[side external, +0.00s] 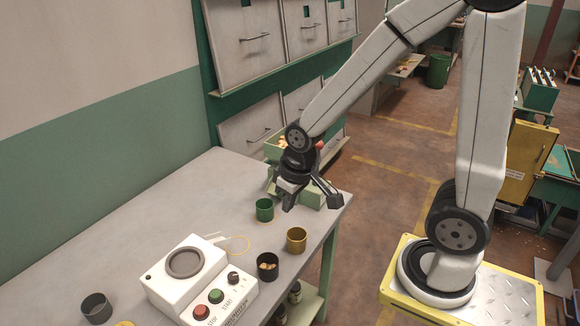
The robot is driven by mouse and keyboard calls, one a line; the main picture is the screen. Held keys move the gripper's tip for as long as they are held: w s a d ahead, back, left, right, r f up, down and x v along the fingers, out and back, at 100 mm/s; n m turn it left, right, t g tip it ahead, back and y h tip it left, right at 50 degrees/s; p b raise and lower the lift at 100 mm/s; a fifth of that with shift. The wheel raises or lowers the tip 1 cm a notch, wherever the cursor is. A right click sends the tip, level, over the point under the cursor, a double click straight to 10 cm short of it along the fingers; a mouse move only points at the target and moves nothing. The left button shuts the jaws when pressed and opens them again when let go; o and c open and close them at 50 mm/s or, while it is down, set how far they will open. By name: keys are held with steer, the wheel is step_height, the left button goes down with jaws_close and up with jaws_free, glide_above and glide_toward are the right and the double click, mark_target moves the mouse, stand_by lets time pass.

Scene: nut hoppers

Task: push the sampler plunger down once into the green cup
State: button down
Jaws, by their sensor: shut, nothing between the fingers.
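The green cup (264,210) stands upright on the grey table, in front of a pale green sampler (313,197). The sampler's hopper (276,148) holds light brown nuts. My dark gripper (290,199) is in front of the sampler and hides much of it, including the plunger. The gripper is shut and empty, pointing down, just above and to the right of the green cup in the picture. I cannot tell whether it touches the sampler.
A yellow cup (296,240), a black cup with nuts (267,267) and a grey cup (96,308) stand on the table (185,195). A white scale-like device (158,287) with red and green buttons is at the front. The table's left side is clear.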

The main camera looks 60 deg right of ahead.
steer(key=w+d+r+m+g, duration=0.1)
steer(key=w+d+r+m, duration=0.1)
steer(key=w+d+r, duration=0.35)
steer(key=w+d+r+m+g, duration=0.2)
steer(key=w+d, duration=0.6)
steer(key=d, duration=0.1)
steer(key=d+r+m+g+y, duration=0.1)
steer(key=d+r+m, duration=0.1)
steer(key=d, duration=0.7)
steer(key=s+d+r+m+g+y, duration=0.1)
steer(key=d+r, duration=0.3)
steer(key=d, duration=0.5)
steer(key=shift+s+d+r+m+y, duration=0.15)
steer(key=shift+d+r+m+y, duration=0.2)
steer(key=shift+m, duration=0.35)
steer(key=shift+f, duration=0.2)
steer(key=shift+x, duration=6.85)
steer(key=shift+a, duration=0.15)
